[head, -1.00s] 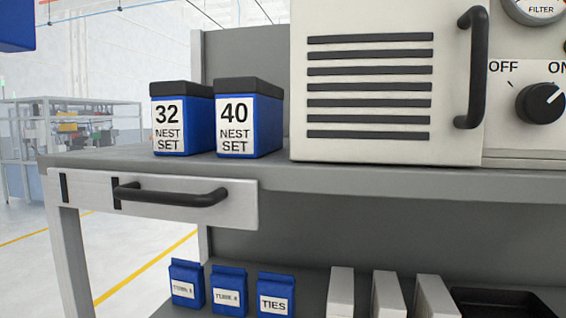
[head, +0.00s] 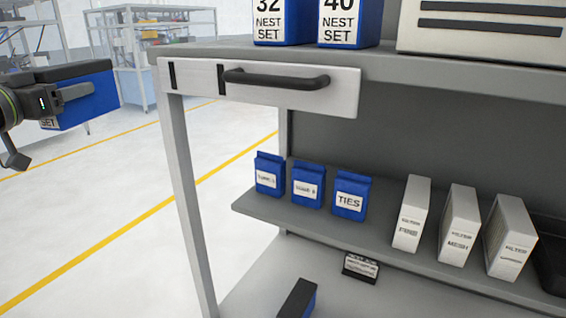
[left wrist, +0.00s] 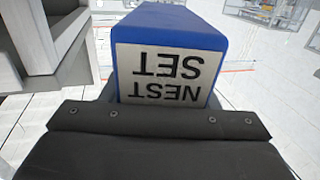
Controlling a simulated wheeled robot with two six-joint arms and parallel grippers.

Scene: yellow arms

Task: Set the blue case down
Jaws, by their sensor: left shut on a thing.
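My left gripper (head: 68,94) is shut on a blue case (head: 95,102) with a black lid, at the left edge of the head view. The case is held in the air left of the workbench, clear of any surface. In the left wrist view the blue case (left wrist: 180,22) fills the middle, its white "NEST SET" label upside down; its number is hidden. Two similar blue cases, "32" (head: 283,30) and "40" (head: 350,30), stand on the worktop (head: 385,57), cut off by the top edge. My right gripper is not in view.
A drawer with a black handle (head: 275,79) is under the worktop. The middle shelf (head: 390,243) holds several small blue packs and white boxes. The lowest shelf (head: 250,285) carries a dark-lidded blue case (head: 297,300) and a black-framed label piece (head: 360,268). Open floor lies left.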

